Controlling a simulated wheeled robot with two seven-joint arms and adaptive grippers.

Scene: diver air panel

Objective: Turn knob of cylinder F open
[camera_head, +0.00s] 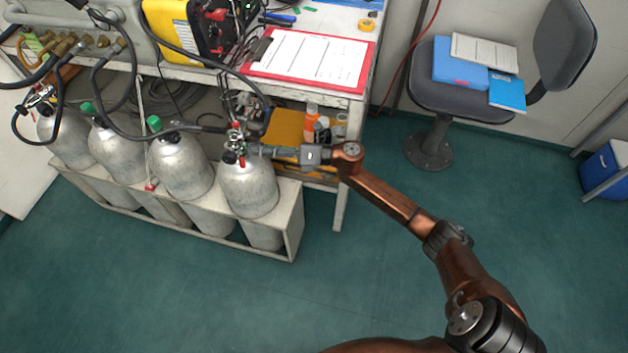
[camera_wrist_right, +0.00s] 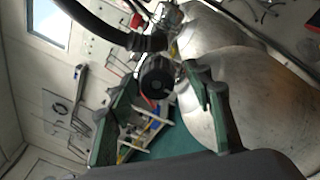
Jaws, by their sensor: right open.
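The rightmost grey cylinder (camera_head: 248,187) stands upright in the rack, with a valve and hose fitting (camera_head: 236,140) on top. No letter F is readable on any cylinder, so I cannot confirm from a label which one is F. My right gripper (camera_head: 262,150) reaches in from the right at this valve. In the right wrist view, a black ribbed knob (camera_wrist_right: 156,80) lies between the tips of the two green fingers, which stand apart on either side of it. I cannot tell whether either finger touches it. The cylinder's shoulder (camera_wrist_right: 215,50) fills the right of that view. My left gripper is not visible.
More cylinders, two with green caps (camera_head: 154,123), stand left in the pale rack (camera_head: 292,222). Black hoses (camera_head: 180,128) run above them. The workbench (camera_head: 345,97) with a red clipboard (camera_head: 362,75) is behind. A grey chair (camera_head: 425,85) stands right; the front floor is clear.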

